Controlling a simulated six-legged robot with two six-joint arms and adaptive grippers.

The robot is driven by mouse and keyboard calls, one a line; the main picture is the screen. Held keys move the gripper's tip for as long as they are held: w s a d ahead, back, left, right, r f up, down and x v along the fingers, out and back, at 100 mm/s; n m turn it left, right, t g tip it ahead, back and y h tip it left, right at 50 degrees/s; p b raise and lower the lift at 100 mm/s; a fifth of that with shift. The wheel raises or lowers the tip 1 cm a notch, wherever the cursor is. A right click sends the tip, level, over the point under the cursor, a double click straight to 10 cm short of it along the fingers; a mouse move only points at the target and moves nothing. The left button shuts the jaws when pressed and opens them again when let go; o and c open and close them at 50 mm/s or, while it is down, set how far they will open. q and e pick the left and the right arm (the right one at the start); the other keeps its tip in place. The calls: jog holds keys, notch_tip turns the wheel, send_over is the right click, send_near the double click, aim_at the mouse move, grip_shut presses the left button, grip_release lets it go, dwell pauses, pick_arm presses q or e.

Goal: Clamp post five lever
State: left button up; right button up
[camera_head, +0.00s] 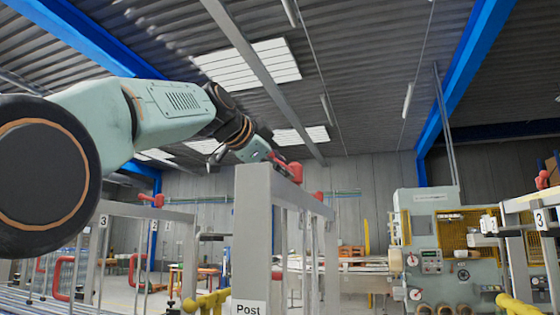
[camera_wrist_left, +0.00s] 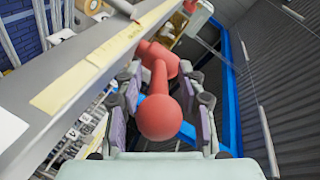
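A grey post frame (camera_head: 255,215) stands upright in the middle of the head view. Its label (camera_head: 249,308) reads "Post", and the number is cut off. A red lever (camera_head: 291,170) sits on top of it. My left gripper (camera_head: 277,158) is at this lever, partly hidden behind the post's top. In the left wrist view the red lever (camera_wrist_left: 160,105) points its round knob toward the camera. My left gripper (camera_wrist_left: 160,100) has one finger on each side of it, with narrow gaps showing, so it looks open. My right gripper is not in view.
Another red lever (camera_head: 318,195) sits farther along the same frame. A pale green machine (camera_head: 440,240) stands at the back right. In the left wrist view the grey beam (camera_wrist_left: 80,70) runs close beside the fingers.

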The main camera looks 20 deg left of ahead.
pick_arm(q)
jog(key=shift+s+d+r, duration=0.15)
jog(key=shift+s+d, duration=0.15)
jog(key=shift+d, duration=0.05)
jog(key=shift+w+a+f, duration=0.1)
jog(key=shift+w+f, duration=0.15)
jog(key=shift+w, duration=0.25)
jog(key=shift+c, duration=0.2)
jog(key=shift+w+a+f, duration=0.15)
jog(key=shift+w, duration=0.15)
jog(key=shift+c, duration=0.7)
jog(key=shift+w+a, duration=0.1)
jog(key=shift+c, duration=0.9)
jog(key=shift+s+d, duration=0.25)
jog(key=shift+s, duration=0.15)
jog(key=c, duration=0.4)
jog(key=shift+a, duration=0.1)
grip_shut()
